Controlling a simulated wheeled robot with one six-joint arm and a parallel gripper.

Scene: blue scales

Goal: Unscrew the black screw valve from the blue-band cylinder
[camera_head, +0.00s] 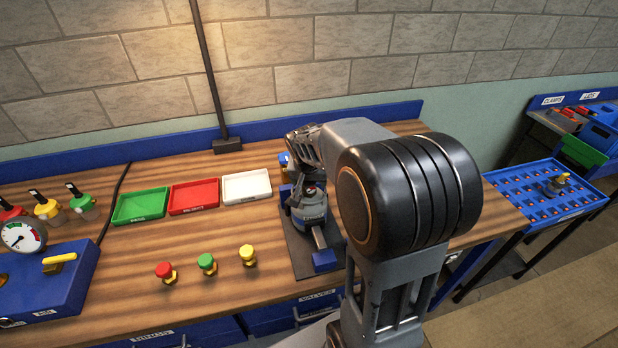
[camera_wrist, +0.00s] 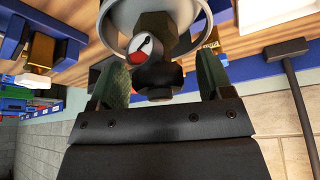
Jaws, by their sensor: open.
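In the wrist view, the black screw valve (camera_wrist: 158,80) shows a dark fitting, a small red-and-white gauge face and a dark lower end. It sits inside the pale ring-shaped collar (camera_wrist: 112,28) of the cylinder. My gripper (camera_wrist: 160,85) is open, with one dark green finger on each side of the valve's dark end; gaps seem to show beside it. In the head view, the grey cylinder (camera_head: 309,213) stands at the dark mat, partly covered by my wrist. The valve and the fingertips are hard to make out there.
A blue clamp block (camera_head: 325,260) lies in front of the cylinder. Green (camera_head: 141,206), red (camera_head: 194,195) and white (camera_head: 246,187) trays sit to the left. Several coloured knob valves (camera_head: 207,263) stand nearer. A blue gauge box (camera_head: 45,285) is far left.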

